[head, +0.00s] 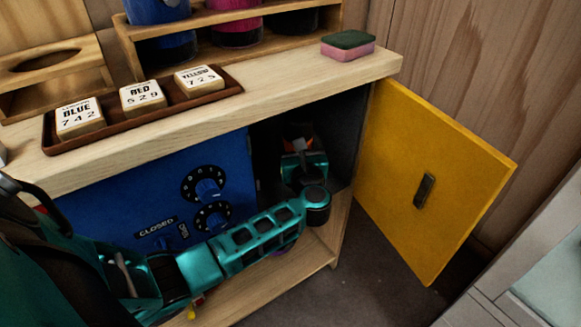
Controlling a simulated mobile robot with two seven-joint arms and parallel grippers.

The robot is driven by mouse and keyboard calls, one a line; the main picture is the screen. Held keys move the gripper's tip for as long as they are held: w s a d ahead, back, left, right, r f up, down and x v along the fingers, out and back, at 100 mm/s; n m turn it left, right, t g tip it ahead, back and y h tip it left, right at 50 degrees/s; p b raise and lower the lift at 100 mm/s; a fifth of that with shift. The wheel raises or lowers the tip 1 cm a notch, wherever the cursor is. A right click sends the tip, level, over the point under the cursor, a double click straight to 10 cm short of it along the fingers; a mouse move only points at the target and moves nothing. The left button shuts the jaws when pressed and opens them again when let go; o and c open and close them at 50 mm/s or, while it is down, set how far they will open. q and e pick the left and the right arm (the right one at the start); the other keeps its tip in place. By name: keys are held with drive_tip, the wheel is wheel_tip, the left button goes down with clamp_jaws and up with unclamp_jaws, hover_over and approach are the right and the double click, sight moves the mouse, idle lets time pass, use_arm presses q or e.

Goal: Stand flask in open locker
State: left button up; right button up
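The open locker (345,130) has a dark interior under the wooden counter, and its yellow door (430,185) is swung wide to the right. My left arm crosses from the lower left, and its gripper (298,145) reaches into the locker opening. A small orange-red patch shows at the gripper's far end; I cannot tell whether it is a held thing or what it belongs to. The fingertips are not clear. No flask can be made out for certain. My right gripper is not in view.
A blue door (110,205) with dials is shut left of the opening. On the counter are a brown tray (222,88) of three number blocks, a pink-and-green sponge (348,46) and a wooden rack (215,17) with blue, pink and dark containers. A wooden ledge (315,255) runs below.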

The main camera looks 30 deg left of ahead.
use_arm(q)
wheel_tip(320, 180, down, 5)
drive_tip(key=shift+r+b, duration=0.15)
drive_tip(key=shift+b, duration=0.75)
drive_tip(key=shift+f, duration=0.4)
drive_tip(key=o, duration=1.3)
drive_tip(key=shift+f, duration=0.1)
drive_tip(key=shift+c, duration=0.2)
